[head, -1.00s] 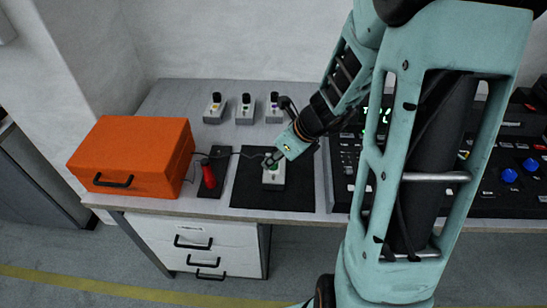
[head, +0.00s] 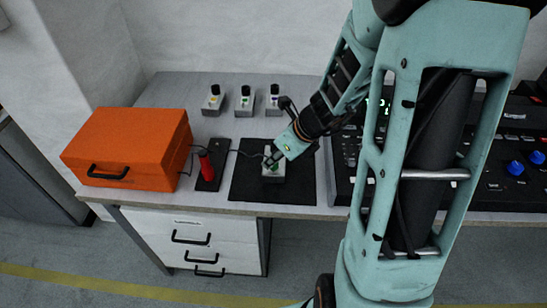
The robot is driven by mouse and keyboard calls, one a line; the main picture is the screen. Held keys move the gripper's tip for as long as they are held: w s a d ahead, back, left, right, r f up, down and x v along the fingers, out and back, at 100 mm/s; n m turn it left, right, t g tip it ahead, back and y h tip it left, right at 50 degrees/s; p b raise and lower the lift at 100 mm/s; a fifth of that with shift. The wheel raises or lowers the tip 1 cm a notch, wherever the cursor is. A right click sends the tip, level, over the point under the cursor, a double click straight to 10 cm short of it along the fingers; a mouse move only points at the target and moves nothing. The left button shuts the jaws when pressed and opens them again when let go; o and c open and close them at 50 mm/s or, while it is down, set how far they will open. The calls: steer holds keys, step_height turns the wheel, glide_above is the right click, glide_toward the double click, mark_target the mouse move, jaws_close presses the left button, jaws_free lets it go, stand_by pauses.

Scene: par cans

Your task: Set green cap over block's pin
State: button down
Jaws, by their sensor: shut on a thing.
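A pale block (head: 273,177) stands on a black mat (head: 300,186) near the table's front edge. A green part, likely the green cap (head: 274,165), shows at my gripper's tips on top of the block. My gripper (head: 270,160) comes down from the upper right and is shut on it. The block's pin is hidden by the gripper and cap. At this size I cannot tell whether the cap is around the pin or just above it.
Several small blocks with black tops, one of them the middle block (head: 245,104), stand behind. An orange case (head: 128,146) and a red-handled tool (head: 207,166) on a dark pad lie left. A control console (head: 345,165) stands close on the right.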

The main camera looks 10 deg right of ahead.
steer(key=shift+f+b, duration=0.8)
steer(key=shift+f, duration=0.15)
stand_by(1.3)
steer(key=c, duration=1.7)
jaws_free()
steer(key=shift+r, duration=0.1)
